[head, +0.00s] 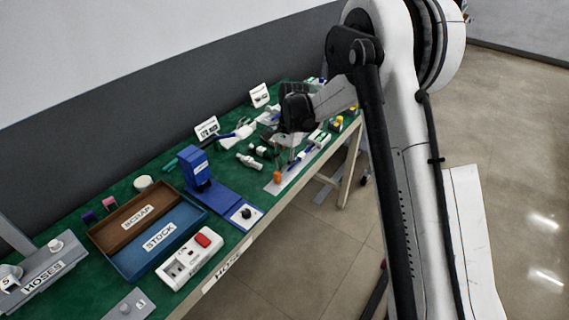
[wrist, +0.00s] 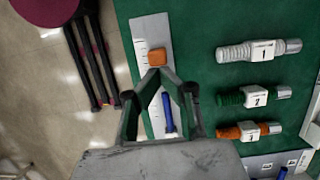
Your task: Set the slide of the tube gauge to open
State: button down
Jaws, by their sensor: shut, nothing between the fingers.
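The tube gauge is a pale flat plate (wrist: 150,32) with scale marks, lying along the edge of the green table. Its slide looks to be the orange block (wrist: 157,57), which also shows in the head view (head: 277,177). A blue stick-like part (wrist: 168,115) lies further along the plate. My gripper (wrist: 154,76) is shut and empty, its fingertips beside the orange block on the blue part's side. I cannot tell whether they touch it. In the head view my gripper (head: 291,154) is over the plate, small and partly unclear. No open mark is readable.
Three tagged fittings, white (wrist: 258,51), green (wrist: 252,96) and orange (wrist: 248,131), lie right of the plate. A blue stand (head: 200,170), a brown scrap tray (head: 103,223), a blue stock tray (head: 127,273) and a white switch box (head: 183,272) are nearer the head camera.

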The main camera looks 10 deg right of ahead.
aim_at(276, 174)
jog(key=shift+s+a+b, duration=0.55)
jog(key=shift+s+a, duration=0.55)
jog(key=shift+s, duration=0.2)
